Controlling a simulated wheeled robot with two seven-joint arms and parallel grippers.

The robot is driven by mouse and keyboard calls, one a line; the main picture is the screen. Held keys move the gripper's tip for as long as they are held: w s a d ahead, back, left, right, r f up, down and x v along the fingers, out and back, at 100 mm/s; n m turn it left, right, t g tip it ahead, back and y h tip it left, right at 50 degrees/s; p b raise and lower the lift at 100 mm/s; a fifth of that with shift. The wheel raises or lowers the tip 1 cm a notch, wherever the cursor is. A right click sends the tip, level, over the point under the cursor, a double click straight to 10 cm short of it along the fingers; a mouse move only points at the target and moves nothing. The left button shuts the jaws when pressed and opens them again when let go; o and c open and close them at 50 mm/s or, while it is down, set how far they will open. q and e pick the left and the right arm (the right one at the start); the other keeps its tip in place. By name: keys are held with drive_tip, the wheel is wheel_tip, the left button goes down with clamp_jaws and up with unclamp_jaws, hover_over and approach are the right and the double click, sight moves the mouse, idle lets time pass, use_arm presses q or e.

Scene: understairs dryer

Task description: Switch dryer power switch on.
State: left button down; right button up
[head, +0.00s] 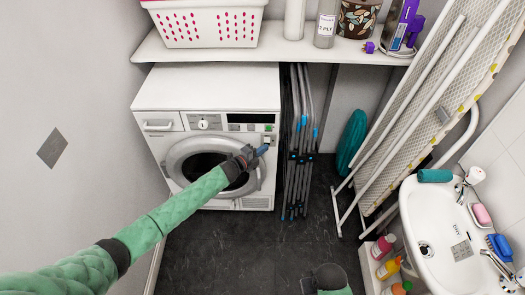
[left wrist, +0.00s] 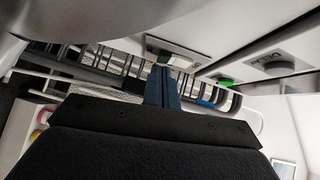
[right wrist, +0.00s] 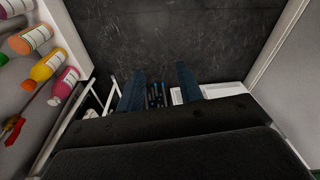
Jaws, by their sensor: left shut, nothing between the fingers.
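The white dryer (head: 207,92) stands against the back wall under the shelf, with its round door closed. A small switch housing with a green part (head: 269,139) is at the right of its front panel. In the left wrist view, a pale housing with a dark and green part (left wrist: 178,53) is right at the fingertips, and a green button (left wrist: 225,81) sits further right. My left gripper (head: 263,149) is shut and empty, its tips at the switch; I cannot tell whether they touch it. My right gripper (right wrist: 158,82) is open and empty, low over the floor.
Folded drying racks (head: 298,150) stand right of the dryer. A white shelf (head: 345,50) runs above it, holding a basket (head: 205,25). An ironing board (head: 425,100) leans at right, by the sink (head: 430,225). The dark floor (head: 235,245) is clear in the middle.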

drive_tip(key=shift+r, duration=0.3)
drive_tip(key=shift+f+b, duration=0.2)
drive_tip(key=shift+b, duration=0.1)
